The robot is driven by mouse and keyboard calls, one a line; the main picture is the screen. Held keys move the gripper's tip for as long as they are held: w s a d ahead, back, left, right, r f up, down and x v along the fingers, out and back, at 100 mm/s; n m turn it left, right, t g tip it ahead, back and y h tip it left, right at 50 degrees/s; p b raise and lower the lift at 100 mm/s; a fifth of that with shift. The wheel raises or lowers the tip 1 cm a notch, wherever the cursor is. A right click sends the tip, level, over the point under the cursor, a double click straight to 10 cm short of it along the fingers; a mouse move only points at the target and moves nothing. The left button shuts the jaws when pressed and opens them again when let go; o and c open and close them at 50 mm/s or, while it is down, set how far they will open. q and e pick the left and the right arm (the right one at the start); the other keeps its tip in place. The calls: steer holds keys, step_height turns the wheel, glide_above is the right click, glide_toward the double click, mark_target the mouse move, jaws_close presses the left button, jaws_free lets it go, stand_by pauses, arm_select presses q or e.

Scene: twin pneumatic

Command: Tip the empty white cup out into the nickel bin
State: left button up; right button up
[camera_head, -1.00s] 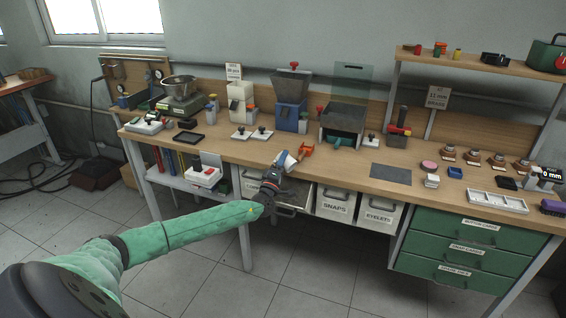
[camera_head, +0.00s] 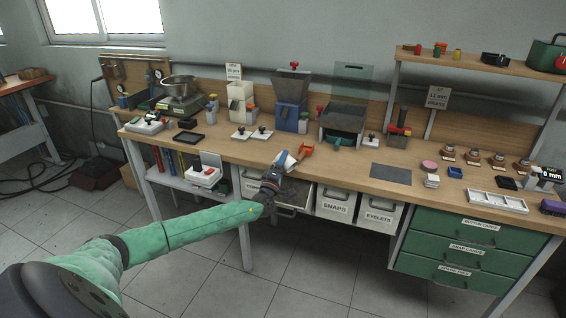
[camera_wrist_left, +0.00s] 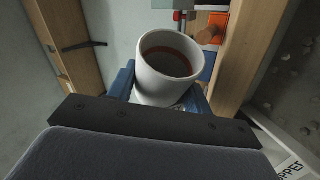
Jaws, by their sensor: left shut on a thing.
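My left gripper (camera_head: 279,165) is shut on the white cup (camera_head: 286,160) at the bench's front edge. In the left wrist view the cup (camera_wrist_left: 168,68) sits between the blue fingers, its mouth facing partly toward the camera. Its inside shows a reddish-brown band and a dull floor; I make out no loose pieces. A pulled-out grey bin (camera_head: 296,198) shows below and right of the gripper, partly behind it; its label is hidden, so I cannot tell whether it is the nickel bin. The wrist view shows a bin interior (camera_wrist_left: 292,72) with small scattered pieces at right. My right gripper is out of view.
White bins labelled SNAPS (camera_head: 335,205) and EYELETS (camera_head: 380,213) hang under the bench. An orange object (camera_head: 305,149) lies close to the cup on the bench top. A label ending in PPER (camera_wrist_left: 291,166) shows in the wrist view. Green drawers (camera_head: 460,250) stand at right.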

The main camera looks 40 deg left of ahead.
arm_select(q)
steer(key=shift+r, duration=0.15)
steer(key=shift+r+p, duration=1.85)
steer(key=shift+r, duration=0.55)
steer(key=shift+r+n+p, duration=0.2)
steer(key=shift+n+p, duration=0.1)
steer(key=shift+p, duration=0.1)
step_height(320, 180, up, 2)
steer(key=n+g+y+p, duration=0.1)
steer(key=n+g+p, duration=0.1)
steer(key=n+p, duration=0.2)
steer(key=n+g+y+p, duration=0.1)
steer(key=n+g+p, duration=0.1)
steer(key=n+p, duration=0.3)
steer(key=n+g+p, duration=0.2)
steer(key=n+p, duration=0.3)
steer(key=p, duration=0.5)
steer(key=shift+g+y, duration=0.3)
steer(key=shift+y, duration=0.1)
steer(key=shift+f+n, duration=0.25)
steer(key=shift+n, duration=0.35)
steer(key=n+g+h, duration=0.2)
steer(key=n, duration=0.1)
steer(key=shift+r+n, duration=0.3)
steer(key=shift+r, duration=0.1)
steer(key=shift+r+n+g+h, duration=0.15)
steer(key=shift+n+g+h, duration=0.35)
steer(key=shift+n+h, duration=0.55)
